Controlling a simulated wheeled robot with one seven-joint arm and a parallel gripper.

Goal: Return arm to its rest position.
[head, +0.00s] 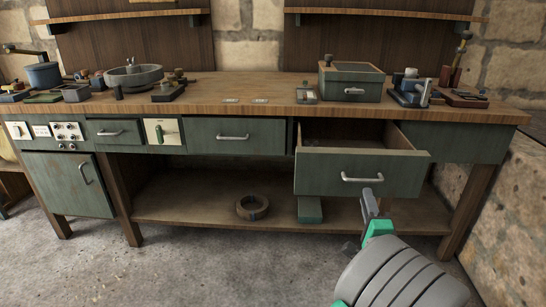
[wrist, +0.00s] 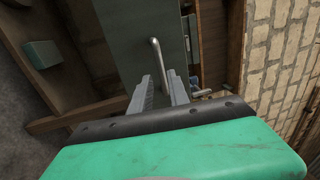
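My gripper (head: 366,218) is in front of the workbench at the lower right of the head view, just below the handle (head: 362,178) of a pulled-out green drawer (head: 320,172). In the wrist view the two grey fingers of my gripper (wrist: 161,88) are spread apart. The drawer's metal handle (wrist: 158,58) shows beyond and partly between the fingertips. I cannot tell whether the fingers touch the handle. Nothing is seen held.
The workbench top (head: 270,90) carries a green box (head: 350,82), a round grey basin (head: 133,75) and several small devices. A ring (head: 252,207) and a green block (head: 310,210) are on the lower shelf. The floor (head: 220,270) left of my arm is clear.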

